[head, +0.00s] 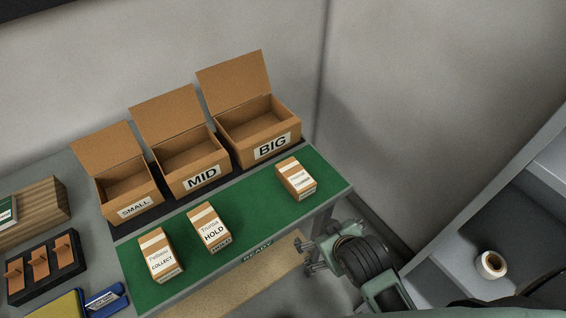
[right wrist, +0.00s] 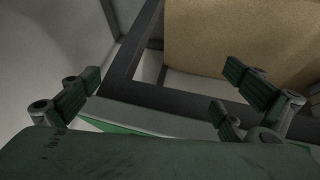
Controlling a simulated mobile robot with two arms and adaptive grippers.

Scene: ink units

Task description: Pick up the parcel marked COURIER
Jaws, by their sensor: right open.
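Three small brown parcels with white labels stand on the green mat (head: 245,205). The left parcel (head: 160,256) reads COLLECT and the middle parcel (head: 210,229) reads HOLD. The right parcel (head: 296,179) stands apart near the mat's right end; its label is too small to read. I cannot make out the word COURIER on any of them. My right gripper (head: 306,254) is open and empty, off the table's front edge, below the right parcel in the picture. The right wrist view shows its spread fingers (right wrist: 165,92) with nothing between them. My left gripper is not in view.
Open cartons marked SMALL (head: 135,209), MID (head: 202,177) and BIG (head: 272,147) stand behind the mat. A black tray (head: 45,272) with brown pieces is at left. A tape roll (head: 491,265) lies on a grey surface at right. The mat between the middle and right parcels is clear.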

